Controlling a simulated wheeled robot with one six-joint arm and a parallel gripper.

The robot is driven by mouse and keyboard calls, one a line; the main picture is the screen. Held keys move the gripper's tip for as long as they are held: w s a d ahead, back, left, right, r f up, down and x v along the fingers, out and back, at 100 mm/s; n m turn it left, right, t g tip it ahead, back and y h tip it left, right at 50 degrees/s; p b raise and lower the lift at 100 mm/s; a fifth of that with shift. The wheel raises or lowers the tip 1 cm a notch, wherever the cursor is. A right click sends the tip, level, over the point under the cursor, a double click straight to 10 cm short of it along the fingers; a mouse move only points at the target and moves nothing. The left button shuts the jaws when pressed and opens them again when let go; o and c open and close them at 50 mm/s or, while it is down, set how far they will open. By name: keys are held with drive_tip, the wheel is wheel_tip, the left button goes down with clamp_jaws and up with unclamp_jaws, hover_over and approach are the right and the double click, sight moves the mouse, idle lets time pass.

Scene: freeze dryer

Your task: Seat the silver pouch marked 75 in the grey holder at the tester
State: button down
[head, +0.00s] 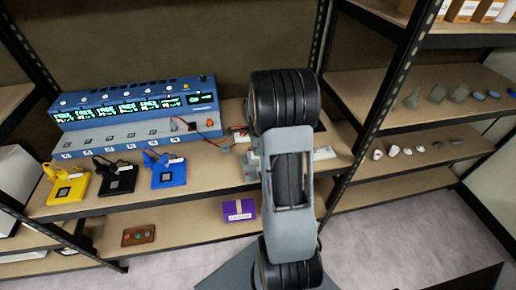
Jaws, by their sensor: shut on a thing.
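A blue tester (140,104) with a row of lit green displays stands on the left of the middle shelf. A light grey item (251,168) shows partly behind my arm at the right end of that shelf; I cannot tell whether it is the grey holder. No silver pouch marked 75 can be made out. My arm stands in front of the shelf, and its links hide the area behind them. My gripper cannot be seen.
Yellow (68,186), black (117,178) and blue (169,174) flat items with clips lie along the shelf's front. A red cable (206,138) runs right from the tester. A purple box (239,210) and brown tray (138,236) sit below. A black post (385,100) stands right.

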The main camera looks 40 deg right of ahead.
drive_tip(key=shift+f+b, duration=0.4)
drive_tip(key=shift+f, duration=0.25)
drive_tip(key=c, duration=1)
unclamp_jaws()
drive_tip(key=shift+r, duration=0.1)
wheel_tip(320, 180, up, 14)
drive_tip(key=s+a+r+n+t+p, duration=0.1)
drive_tip(key=s+a+n, duration=0.3)
drive_tip(key=a+n, duration=0.3)
drive_tip(key=s+a+r+n+t+p, duration=0.1)
drive_tip(key=s+a+n, duration=0.3)
drive_tip(key=a+n, duration=0.3)
drive_tip(key=s+a+r+n+t, duration=0.1)
drive_tip(key=s+a+n, duration=0.3)
drive_tip(key=n, duration=0.5)
drive_tip(key=shift+s+a+r+t+p, duration=0.1)
drive_tip(key=shift+a+r+t+p, duration=0.1)
drive_tip(key=shift+a, duration=0.5)
drive_tip(key=shift+s+a+r+t+p, duration=0.1)
drive_tip(key=shift+a+r+p, duration=0.1)
drive_tip(key=shift+a, duration=0.5)
